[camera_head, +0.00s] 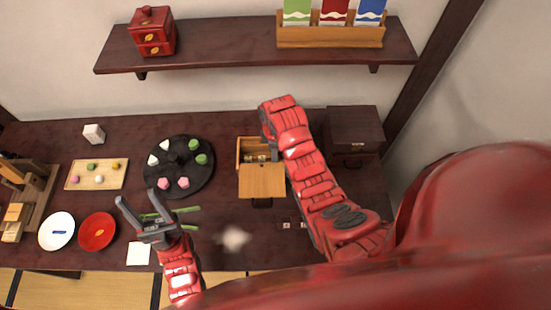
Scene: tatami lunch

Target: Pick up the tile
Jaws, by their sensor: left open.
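Small tile-like pieces (287,225) lie on the dark table, just left of my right forearm; their faces are too small to read, and I cannot tell which piece is the tile. My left gripper (136,197) is open, its two fingers spread, above the table left of the green strips. Nothing shows between its fingers. My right gripper (267,128) is at the upper end of the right arm, by the wooden box (262,181). Its fingers are mostly hidden by the wrist, so its state is unclear.
A round black tray (180,144) holds several coloured sweets. A red plate (97,232), a white plate (57,231) and a wooden board (75,183) are at left. A dark chest (355,130) stands at right. A shelf (225,52) overhangs the back.

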